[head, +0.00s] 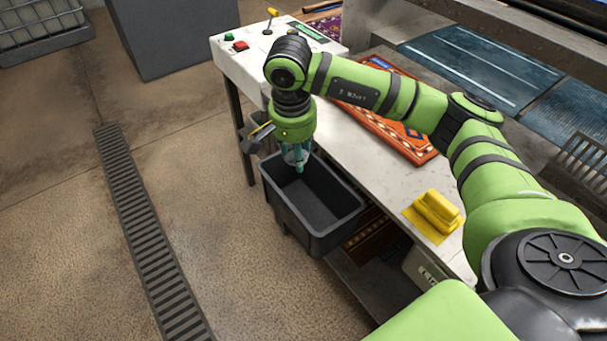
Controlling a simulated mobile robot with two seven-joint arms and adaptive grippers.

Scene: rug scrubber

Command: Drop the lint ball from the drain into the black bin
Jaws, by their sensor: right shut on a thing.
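The black bin (318,212) is an open, empty-looking rectangular tub at the front side of the white table. My right gripper (298,160) points down over the bin's back left part, with its tips near rim level. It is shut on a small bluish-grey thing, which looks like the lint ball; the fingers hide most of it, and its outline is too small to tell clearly. The drain (150,235) is a long slotted grate in the floor to the left of the bin. My left gripper is not in view.
The white table (375,165) holds a red patterned rug piece (385,115), yellow sponges or cloths (436,212) and a control panel (270,40) with buttons and a lever. A grey block (170,30) stands at the back. The floor around the drain is clear.

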